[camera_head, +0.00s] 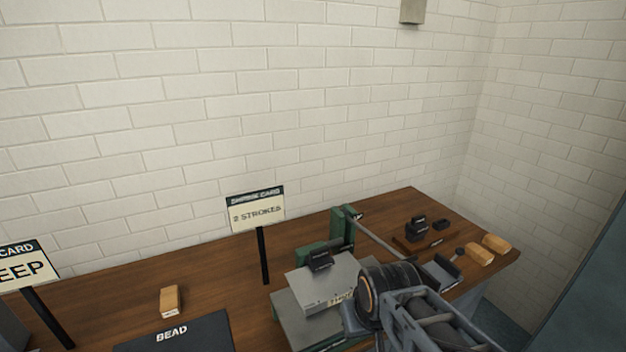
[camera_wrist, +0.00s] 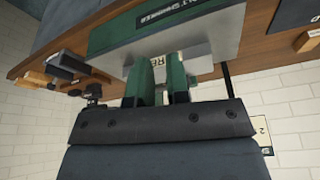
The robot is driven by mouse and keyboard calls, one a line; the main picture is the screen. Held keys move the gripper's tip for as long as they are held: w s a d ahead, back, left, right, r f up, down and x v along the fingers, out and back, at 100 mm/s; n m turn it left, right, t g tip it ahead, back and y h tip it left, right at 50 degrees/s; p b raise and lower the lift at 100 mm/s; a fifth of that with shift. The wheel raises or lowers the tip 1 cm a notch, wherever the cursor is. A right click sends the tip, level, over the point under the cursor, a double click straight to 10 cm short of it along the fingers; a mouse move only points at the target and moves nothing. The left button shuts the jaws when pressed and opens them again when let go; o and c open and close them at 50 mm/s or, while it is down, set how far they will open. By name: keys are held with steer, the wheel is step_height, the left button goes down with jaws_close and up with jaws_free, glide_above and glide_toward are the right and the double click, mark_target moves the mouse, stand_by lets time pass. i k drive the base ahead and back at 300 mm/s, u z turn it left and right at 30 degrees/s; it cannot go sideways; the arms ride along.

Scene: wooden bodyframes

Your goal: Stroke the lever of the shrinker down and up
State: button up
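The shrinker (camera_head: 325,282) is a green machine with a grey block and a black piece on top. Two green posts (camera_head: 342,226) rise at its back. Its lever (camera_head: 372,234) is a thin grey rod that slopes down to the right from the posts. Its far end is hidden behind my arm. In the wrist view the shrinker's green and grey body (camera_wrist: 170,35) appears upside down, close by. My gripper shows there as a dark bolted bar (camera_wrist: 150,124).
A card reading "2 STROKES" (camera_head: 256,209) stands left of the shrinker. A wooden block (camera_head: 169,300) and a dark BEAD mat (camera_head: 180,335) lie at the left. Black blocks (camera_head: 415,229) and wooden blocks (camera_head: 488,250) lie to the right. A brick wall (camera_head: 250,100) stands behind.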

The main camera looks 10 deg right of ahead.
mark_target(413, 258)
steer(key=z, duration=0.3)
steer(key=k, duration=0.85)
steer(key=u, duration=0.45)
steer(key=i, duration=0.45)
